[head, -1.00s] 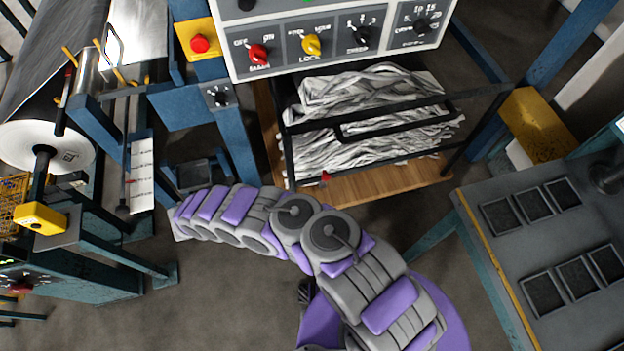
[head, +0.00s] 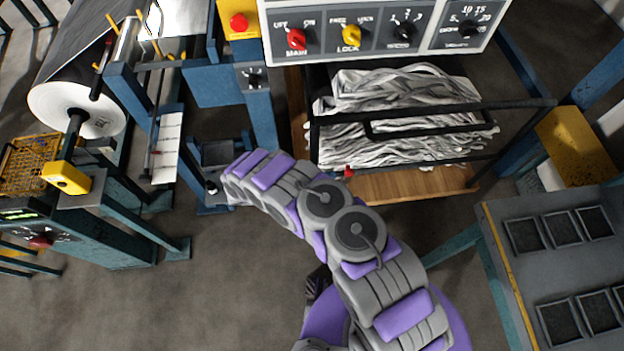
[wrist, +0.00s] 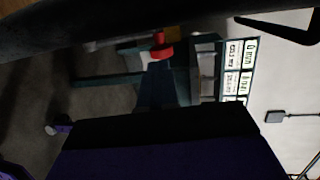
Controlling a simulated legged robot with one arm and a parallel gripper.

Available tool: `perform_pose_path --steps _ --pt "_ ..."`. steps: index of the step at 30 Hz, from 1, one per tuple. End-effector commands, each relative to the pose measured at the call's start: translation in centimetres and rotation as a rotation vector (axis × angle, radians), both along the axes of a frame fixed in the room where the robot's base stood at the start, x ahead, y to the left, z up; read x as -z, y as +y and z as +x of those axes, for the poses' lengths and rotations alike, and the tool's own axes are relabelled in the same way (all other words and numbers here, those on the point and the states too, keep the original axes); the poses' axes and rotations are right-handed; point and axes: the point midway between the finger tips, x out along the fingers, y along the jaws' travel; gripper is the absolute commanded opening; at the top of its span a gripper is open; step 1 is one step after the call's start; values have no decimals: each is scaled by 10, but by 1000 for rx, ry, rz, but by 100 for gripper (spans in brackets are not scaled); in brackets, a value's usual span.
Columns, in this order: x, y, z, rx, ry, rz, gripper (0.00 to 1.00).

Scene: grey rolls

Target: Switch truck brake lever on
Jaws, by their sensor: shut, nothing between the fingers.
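The truck, a black-framed cart (head: 500,106) loaded with grey strips (head: 405,115), stands under the control panel in the head view. A small red-tipped piece (head: 348,171) sits at its front lower rail and looks like the brake lever; its setting is too small to tell. My arm reaches up and left, and my gripper (head: 230,190) at its end is shut and empty, left of the red tip and apart from it. Its fingertips are not clear. The wrist view is dark, with a red piece (wrist: 160,46) near the top centre; I cannot tell what it belongs to.
A control panel (head: 375,35) with red and yellow knobs hangs above the cart. A blue post (head: 262,115) stands left of it. A machine with a large white roll (head: 75,105) is at left, a grey bench (head: 560,260) at right. Floor at lower left is clear.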

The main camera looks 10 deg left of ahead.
Motion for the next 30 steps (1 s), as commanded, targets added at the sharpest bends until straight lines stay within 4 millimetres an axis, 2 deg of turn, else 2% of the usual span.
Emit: perform_pose_path --steps 3,6,20,30 --pt "3 -15 6 2 0 -5 0" --pt "4 -22 9 1 1 -5 0" --pt "4 -26 12 -1 0 -2 0" --pt "-1 -41 17 -1 -1 0 0"
